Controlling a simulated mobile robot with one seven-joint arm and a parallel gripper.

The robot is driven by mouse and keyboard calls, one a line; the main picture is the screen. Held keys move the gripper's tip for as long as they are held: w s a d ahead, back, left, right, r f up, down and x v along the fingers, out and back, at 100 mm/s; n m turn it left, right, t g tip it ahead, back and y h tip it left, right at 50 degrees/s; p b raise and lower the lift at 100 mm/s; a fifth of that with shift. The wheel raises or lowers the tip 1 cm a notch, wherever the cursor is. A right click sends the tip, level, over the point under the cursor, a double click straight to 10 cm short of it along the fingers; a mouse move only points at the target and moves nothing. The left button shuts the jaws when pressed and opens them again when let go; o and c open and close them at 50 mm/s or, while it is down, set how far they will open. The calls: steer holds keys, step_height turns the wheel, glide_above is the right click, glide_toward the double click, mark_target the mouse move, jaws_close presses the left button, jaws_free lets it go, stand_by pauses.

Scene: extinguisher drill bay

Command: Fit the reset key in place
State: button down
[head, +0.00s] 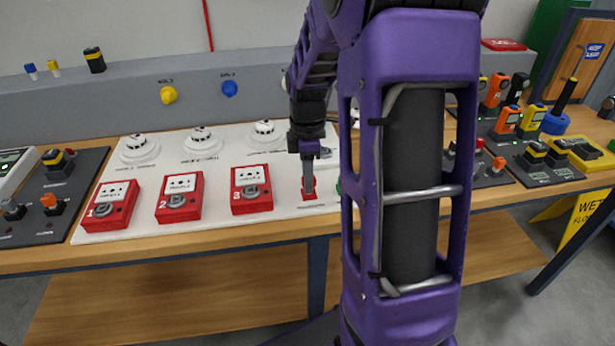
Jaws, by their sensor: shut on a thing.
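My gripper (308,188) points down over the right part of the white panel, its fingers closed. It is shut on what looks like the reset key, which is too small and too covered by the fingers to make out. A small red piece (309,195) lies around the fingertips; I cannot tell whether it is part of the key or a holder under it. Three red call points stand to the left: number 1 (111,205), number 2 (180,196) and number 3 (251,189), each with a grey round part low on its front.
White detectors (139,148) line the panel (225,217) behind the call points. A dark board with switches (50,183) is at left; orange and yellow devices (507,120) stand at right. My purple arm hides the bench's middle right. The bench's front edge (180,255) is clear.

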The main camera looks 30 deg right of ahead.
steer(key=shift+f+b, duration=0.3)
steer(key=shift+f, duration=0.3)
steer(key=c, duration=0.6)
jaws_free()
steer(key=shift+c, duration=0.2)
steer(key=shift+o, duration=0.3)
steer(key=shift+o, duration=1.3)
steer(key=shift+r, duration=0.1)
steer(key=shift+r+p, duration=3)
steer(key=shift+r, duration=0.5)
